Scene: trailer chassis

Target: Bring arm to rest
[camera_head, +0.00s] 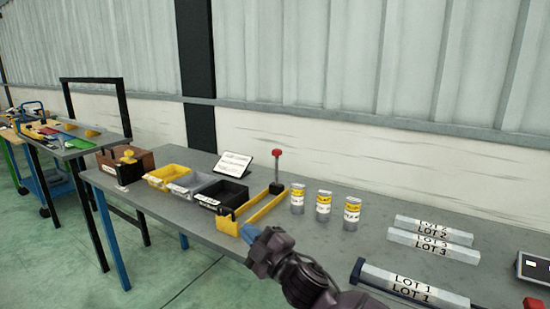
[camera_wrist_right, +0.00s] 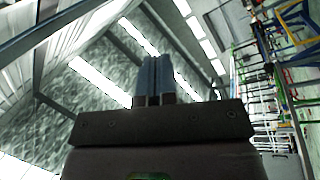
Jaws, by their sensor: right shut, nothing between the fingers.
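My right gripper (camera_head: 250,234) shows at the lower middle of the head view, with its blue fingers pointing up and left. It is in front of the yellow holder near the table's front edge. In the right wrist view the blue fingers (camera_wrist_right: 153,78) lie side by side, shut with nothing between them. Behind them that view shows the ceiling and lights. My right arm (camera_head: 310,280) comes in from the bottom of the head view. My left gripper is not in view.
On the grey table (camera_head: 340,235) stand a yellow holder (camera_head: 262,208) with a red-topped lever, a black bin (camera_head: 222,196), a grey bin (camera_head: 193,184), a yellow bin (camera_head: 166,175) and labelled cylinders (camera_head: 323,207). LOT bars (camera_head: 412,287) lie at the right.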

